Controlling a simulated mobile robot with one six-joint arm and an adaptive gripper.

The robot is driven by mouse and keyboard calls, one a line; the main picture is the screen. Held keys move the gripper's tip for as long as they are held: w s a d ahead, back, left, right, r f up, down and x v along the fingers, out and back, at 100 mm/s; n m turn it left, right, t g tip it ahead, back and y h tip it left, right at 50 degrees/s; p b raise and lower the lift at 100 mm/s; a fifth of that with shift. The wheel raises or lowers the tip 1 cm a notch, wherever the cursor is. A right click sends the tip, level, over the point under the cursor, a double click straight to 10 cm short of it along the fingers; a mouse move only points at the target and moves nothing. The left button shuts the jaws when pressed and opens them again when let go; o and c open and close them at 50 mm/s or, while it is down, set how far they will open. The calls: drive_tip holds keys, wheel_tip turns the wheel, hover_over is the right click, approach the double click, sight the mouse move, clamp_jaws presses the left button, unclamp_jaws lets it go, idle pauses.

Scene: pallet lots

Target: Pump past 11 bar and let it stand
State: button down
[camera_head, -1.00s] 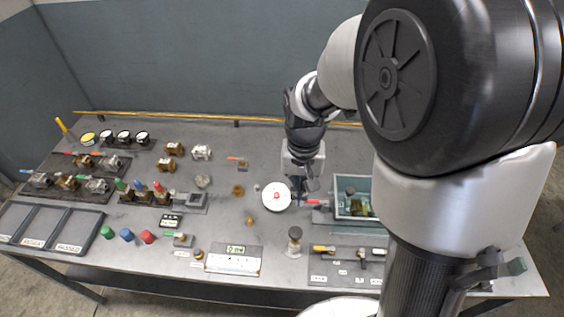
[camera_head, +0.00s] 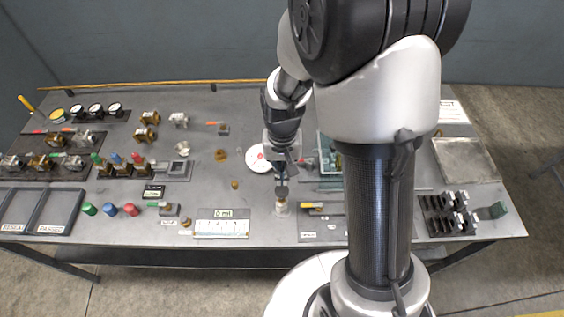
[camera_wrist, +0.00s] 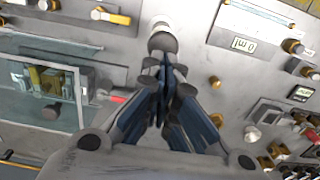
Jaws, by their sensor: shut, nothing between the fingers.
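My gripper (camera_head: 281,178) points down, shut and empty, just above a dark round knob (camera_head: 281,191) on a short pale post (camera_head: 281,208). The knob also shows in the wrist view (camera_wrist: 163,42), right beyond my fingertips (camera_wrist: 165,64); I cannot tell whether they touch it. A white round dial with a red centre (camera_head: 257,160) lies just behind and left of my gripper; its reading is too small to tell. A red lever (camera_wrist: 118,98) shows left of the fingers in the wrist view.
A teal-walled bin (camera_wrist: 82,100) with brass parts stands beside my gripper, partly hidden by my arm. Valves, fittings and colored caps (camera_head: 130,209) fill the table's left. A yellow-handled part (camera_head: 312,205) sits close right of the post. Black racks (camera_head: 448,213) stand far right.

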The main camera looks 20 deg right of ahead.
sight(282, 187)
drive_tip(key=shift+f+b, duration=0.3)
drive_tip(key=shift+f, duration=1.4)
wheel_tip(282, 187, down, 4)
drive_tip(key=shift+r+b, duration=0.15)
drive_tip(key=shift+b, duration=1.1)
drive_tip(key=shift+s, duration=0.1)
drive_tip(key=shift+r+p, duration=0.55)
wheel_tip(282, 187, up, 13)
drive_tip(key=p, duration=0.4)
